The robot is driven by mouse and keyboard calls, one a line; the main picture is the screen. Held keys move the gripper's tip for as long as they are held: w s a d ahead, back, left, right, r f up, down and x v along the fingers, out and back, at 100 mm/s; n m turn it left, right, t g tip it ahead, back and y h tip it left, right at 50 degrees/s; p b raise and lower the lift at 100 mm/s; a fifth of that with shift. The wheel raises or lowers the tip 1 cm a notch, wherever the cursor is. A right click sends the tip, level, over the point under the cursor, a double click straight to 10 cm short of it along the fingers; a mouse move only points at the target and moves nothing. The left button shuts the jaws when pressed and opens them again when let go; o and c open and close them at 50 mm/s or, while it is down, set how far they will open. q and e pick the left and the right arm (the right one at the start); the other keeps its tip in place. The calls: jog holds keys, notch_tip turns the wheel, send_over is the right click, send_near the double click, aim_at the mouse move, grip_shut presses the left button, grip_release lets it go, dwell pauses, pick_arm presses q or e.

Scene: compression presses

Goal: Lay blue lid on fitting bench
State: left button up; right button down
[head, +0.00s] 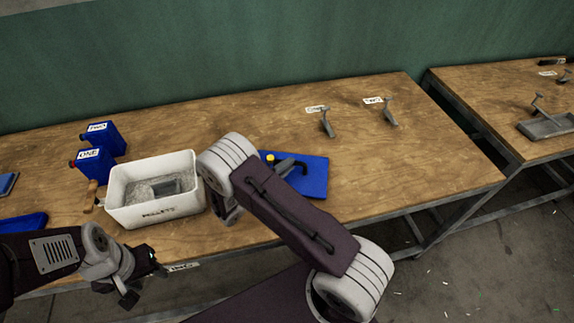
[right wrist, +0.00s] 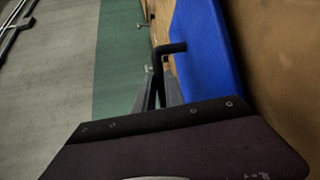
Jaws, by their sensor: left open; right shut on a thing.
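A flat blue lid (head: 313,177) with a dark bent handle (head: 298,165) is over the middle of the wooden bench (head: 400,150). My right gripper (head: 284,166) is shut on the handle, and my right arm hides the lid's near left part. In the right wrist view the lid (right wrist: 205,50) shows as a blue panel, with the black handle (right wrist: 172,50) between the fingers (right wrist: 160,92). I cannot tell whether the lid touches the bench. My left gripper (head: 143,276) is open and empty at the bench's front edge, left of the lid.
A white bin (head: 150,211) marked pellets holds grey material and a scoop, left of the lid. Small grey levers (head: 327,124) stand at the back right. Bare wood lies right of the lid; another bench (head: 500,100) is further right.

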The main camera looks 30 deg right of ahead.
jog(key=shift+s, duration=0.1)
jog(key=shift+f+b, duration=0.55)
jog(key=shift+b, duration=0.05)
jog(key=c, duration=1.3)
grip_release()
jog(key=shift+c, duration=0.2)
jog(key=b+v, duration=0.1)
jog(key=v, duration=0.8)
